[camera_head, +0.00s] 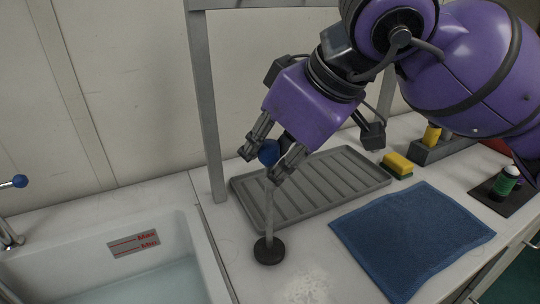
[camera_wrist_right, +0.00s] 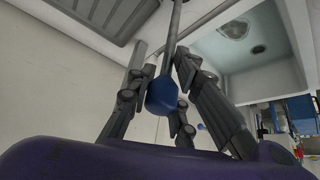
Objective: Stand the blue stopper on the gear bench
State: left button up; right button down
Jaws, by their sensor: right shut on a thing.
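The blue stopper has a blue knob (camera_head: 269,152), a thin grey rod and a round black foot (camera_head: 269,250). My right gripper (camera_head: 267,160) is shut on the knob, with a finger on each side. The rod hangs nearly upright below it, and the foot is at the white bench top (camera_head: 315,255), just right of the basin. I cannot tell whether the foot touches the bench. In the right wrist view the knob (camera_wrist_right: 162,95) is between the fingers, and the foot is not seen. My left gripper is not in view.
A basin (camera_head: 205,262) with water and a Max/Min label is at left, beside a blue-knobbed lever (camera_head: 19,181). A grey ribbed tray (camera_head: 365,181) lies behind the stopper. A blue cloth (camera_head: 412,235), yellow sponge (camera_head: 398,164) and green bottle (camera_head: 505,182) are to the right.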

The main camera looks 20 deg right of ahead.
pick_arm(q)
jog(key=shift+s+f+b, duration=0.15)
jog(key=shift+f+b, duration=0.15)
pick_arm(e)
jog(key=shift+f, duration=0.3)
jog(key=c, duration=1.4)
grip_release()
jog(key=shift+c, duration=0.2)
jog(key=o, duration=0.6)
jog(key=shift+f, duration=0.1)
jog(key=shift+r+p, duration=2.95)
jog(key=shift+r, duration=1.65)
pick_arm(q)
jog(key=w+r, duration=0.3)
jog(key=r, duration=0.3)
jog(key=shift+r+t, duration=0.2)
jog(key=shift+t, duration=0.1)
pick_arm(e)
jog(key=shift+f, duration=0.1)
